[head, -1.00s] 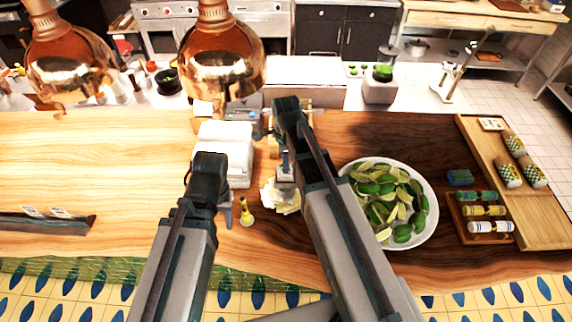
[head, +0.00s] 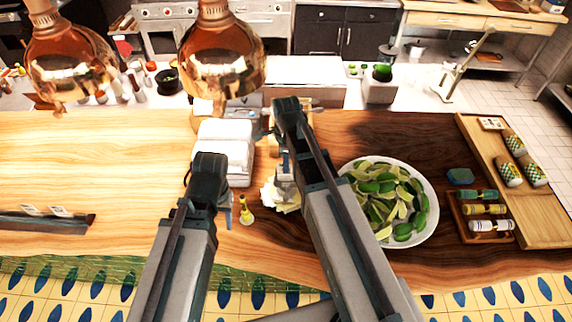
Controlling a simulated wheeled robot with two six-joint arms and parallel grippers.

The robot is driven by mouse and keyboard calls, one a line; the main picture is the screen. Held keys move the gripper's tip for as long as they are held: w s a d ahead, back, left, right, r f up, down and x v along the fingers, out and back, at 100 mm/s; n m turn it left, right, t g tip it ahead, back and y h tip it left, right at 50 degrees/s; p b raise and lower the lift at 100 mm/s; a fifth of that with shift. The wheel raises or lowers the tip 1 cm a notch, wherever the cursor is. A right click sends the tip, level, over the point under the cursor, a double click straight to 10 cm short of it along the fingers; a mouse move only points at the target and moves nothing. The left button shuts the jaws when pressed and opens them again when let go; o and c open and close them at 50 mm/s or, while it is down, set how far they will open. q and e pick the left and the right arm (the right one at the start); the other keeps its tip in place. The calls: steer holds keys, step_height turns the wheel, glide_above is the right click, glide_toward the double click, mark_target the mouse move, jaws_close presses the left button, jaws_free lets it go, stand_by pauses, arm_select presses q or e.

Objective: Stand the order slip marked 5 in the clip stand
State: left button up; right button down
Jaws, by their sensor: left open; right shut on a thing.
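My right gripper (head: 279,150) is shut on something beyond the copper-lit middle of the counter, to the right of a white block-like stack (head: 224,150). My own arm mostly hides what it holds, and I cannot tell whether it is the order slip marked 5. Several pale papers (head: 281,200) lie just below this gripper. My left gripper (head: 208,196) is open and empty in front of the white stack. Two slips (head: 45,211) stand in a dark rail (head: 45,225) at the far left; their marks are unreadable. I cannot make out the clip stand.
A small yellow bottle (head: 246,214) stands close to my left gripper. A white bowl of limes (head: 430,215) is right of my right arm. Copper lamps (head: 222,60) hang above. The left counter is mostly clear.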

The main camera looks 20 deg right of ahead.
arm_select(q)
steer(key=shift+s+f+b, duration=0.3)
steer(key=shift+f+b, duration=0.15)
steer(key=shift+f, duration=0.05)
arm_select(e)
steer(key=shift+s+a+f, duration=0.2)
steer(key=shift+s+f, duration=0.25)
steer(key=shift+s, duration=0.25)
steer(key=c, duration=0.9)
jaws_free()
steer(key=shift+s+r, duration=0.1)
steer(key=shift+s, duration=0.05)
arm_select(q)
steer(key=shift+s+a, duration=0.15)
steer(key=shift+s, duration=0.05)
arm_select(e)
steer(key=shift+o, duration=0.2)
steer(key=shift+w, duration=0.2)
steer(key=o, duration=0.3)
steer(key=shift+w, duration=0.1)
steer(key=shift+c, duration=0.3)
arm_select(q)
steer(key=shift+r, duration=0.15)
arm_select(e)
steer(key=shift+w+r, duration=0.1)
steer(key=shift+r, duration=0.05)
